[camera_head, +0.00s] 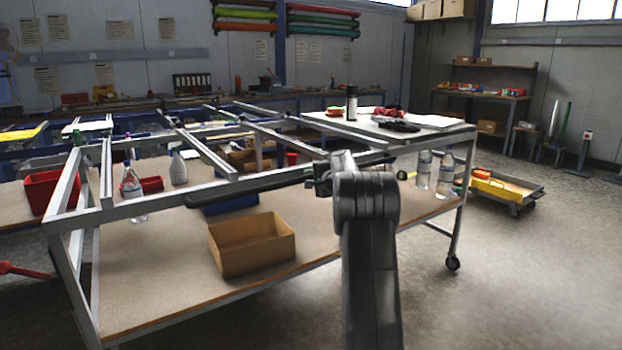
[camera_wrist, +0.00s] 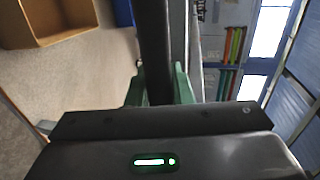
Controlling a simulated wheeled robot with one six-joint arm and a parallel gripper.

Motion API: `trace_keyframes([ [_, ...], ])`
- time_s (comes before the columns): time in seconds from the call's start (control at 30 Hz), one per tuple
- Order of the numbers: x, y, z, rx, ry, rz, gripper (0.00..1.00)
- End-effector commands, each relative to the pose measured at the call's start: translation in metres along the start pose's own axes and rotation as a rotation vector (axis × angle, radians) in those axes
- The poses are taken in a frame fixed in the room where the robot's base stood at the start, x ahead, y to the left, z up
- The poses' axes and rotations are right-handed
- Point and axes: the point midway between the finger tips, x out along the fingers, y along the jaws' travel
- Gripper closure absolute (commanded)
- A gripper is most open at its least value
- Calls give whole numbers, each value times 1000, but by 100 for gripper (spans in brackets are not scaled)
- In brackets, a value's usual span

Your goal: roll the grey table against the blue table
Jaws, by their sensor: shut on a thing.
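The grey table (camera_head: 283,177) is a metal frame on castors with a wooden lower shelf (camera_head: 170,290); it fills the middle of the head view. A dark bar (camera_head: 235,189) runs along its near upper side. My gripper (camera_head: 320,180) is shut on this bar near its right end. In the wrist view, the green fingers of my gripper (camera_wrist: 160,88) lie on either side of the dark bar (camera_wrist: 154,40). Blue framing (camera_head: 20,147), seemingly the blue table, shows behind at the left. The grey table's frame partly hides it, and I cannot tell whether they touch.
A black bottle (camera_head: 351,103) stands on the top's right end. A low yellow trolley (camera_head: 500,187) is at right. The right foreground floor is clear.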

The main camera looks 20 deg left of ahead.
Motion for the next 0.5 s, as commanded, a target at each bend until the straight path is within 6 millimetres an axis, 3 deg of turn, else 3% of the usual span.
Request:
trace_keyframes([
  [0.1, 0, -6, 2, -2, -3, -7, 100],
  [0.13, 0, -6, 2, -2, -3, -7, 78],
  [0.23, 0, -5, 2, -2, -3, -6, 59],
  [0.5, 0, -2, 1, -1, -1, -3, 59],
])
